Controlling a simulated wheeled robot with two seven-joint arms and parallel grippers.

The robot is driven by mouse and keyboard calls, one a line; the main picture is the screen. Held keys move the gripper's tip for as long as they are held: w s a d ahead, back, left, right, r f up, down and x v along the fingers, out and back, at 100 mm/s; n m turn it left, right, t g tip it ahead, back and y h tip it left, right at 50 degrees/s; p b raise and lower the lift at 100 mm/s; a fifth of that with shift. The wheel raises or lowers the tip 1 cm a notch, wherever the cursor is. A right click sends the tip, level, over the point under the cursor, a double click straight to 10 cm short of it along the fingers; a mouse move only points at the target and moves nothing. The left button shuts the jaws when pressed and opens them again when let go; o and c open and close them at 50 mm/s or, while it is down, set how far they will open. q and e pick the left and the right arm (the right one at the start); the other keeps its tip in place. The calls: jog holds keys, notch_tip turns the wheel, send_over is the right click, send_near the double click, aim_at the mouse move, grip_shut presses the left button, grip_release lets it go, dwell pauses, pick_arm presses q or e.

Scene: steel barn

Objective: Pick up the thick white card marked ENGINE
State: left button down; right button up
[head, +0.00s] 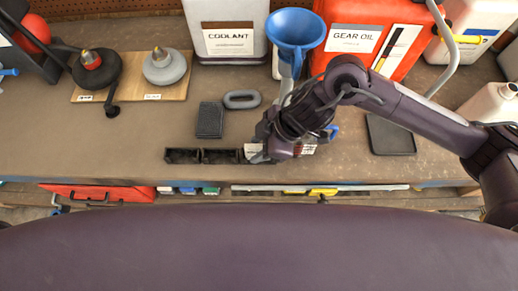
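My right gripper (260,157) reaches in from the right and points down at the right end of a low black slotted holder (183,156) near the bench's front edge. A small white piece (252,150) shows at the fingertips, and another pale piece with dark marks (307,149) shows just right of the wrist. Either could be a card, but I cannot read ENGINE on them. The arm hides much of this spot, so I cannot tell whether the fingers are open or shut. My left gripper is not in view.
Behind stand a coolant container (228,40), a blue funnel (296,30) and a red gear oil can (365,48). A dark block (210,120) and a grey ring (242,99) lie nearby. A wooden board (135,72) holds two round items. The bench's left front is clear.

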grip_shut()
jog(key=shift+r, duration=0.1)
